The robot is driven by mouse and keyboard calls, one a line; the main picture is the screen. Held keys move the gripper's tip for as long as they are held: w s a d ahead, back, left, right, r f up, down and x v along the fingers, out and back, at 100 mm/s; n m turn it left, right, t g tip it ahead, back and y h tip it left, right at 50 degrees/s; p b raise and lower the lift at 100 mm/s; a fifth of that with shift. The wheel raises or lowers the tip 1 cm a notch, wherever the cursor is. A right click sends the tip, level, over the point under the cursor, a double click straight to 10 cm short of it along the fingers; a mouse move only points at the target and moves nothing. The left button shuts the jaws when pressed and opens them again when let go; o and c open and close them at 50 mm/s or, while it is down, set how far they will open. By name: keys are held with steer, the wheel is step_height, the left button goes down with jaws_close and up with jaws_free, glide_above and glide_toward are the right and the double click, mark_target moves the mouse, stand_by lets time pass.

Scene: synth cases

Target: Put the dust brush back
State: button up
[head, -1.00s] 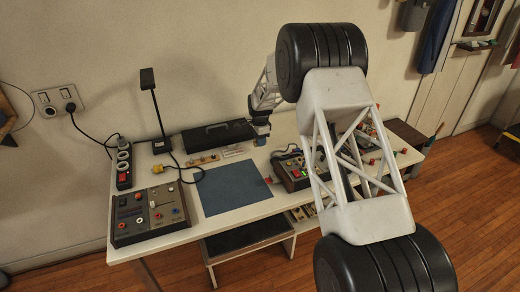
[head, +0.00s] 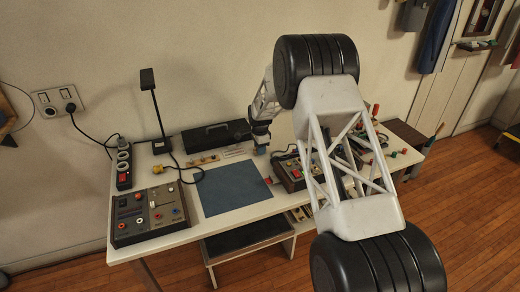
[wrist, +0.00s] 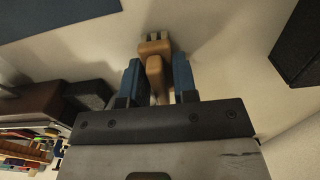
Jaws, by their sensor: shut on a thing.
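My gripper (wrist: 157,85) has blue fingers and is shut on a tan wooden piece, which I take to be the dust brush (wrist: 155,62). In the wrist view its far end shows dark stripes, and the rest runs back between the fingers. In the head view my gripper (head: 261,150) is low over the back of the white table (head: 160,237), behind and right of the blue mat. The brush cannot be made out there. I cannot tell if it touches the tabletop.
The blue mat (head: 235,188) lies mid-table. A dark case (head: 215,137) and a small wooden block (head: 203,160) stand behind it. A control box (head: 290,174) is right of the mat, another (head: 150,215) at left. A lamp (head: 155,110) stands at back left.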

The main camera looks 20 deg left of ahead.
steer(key=shift+f, duration=0.1)
steer(key=o, duration=1)
steer(key=shift+c, duration=0.2)
step_height(320, 180, up, 12)
stand_by(0.3)
stand_by(0.8)
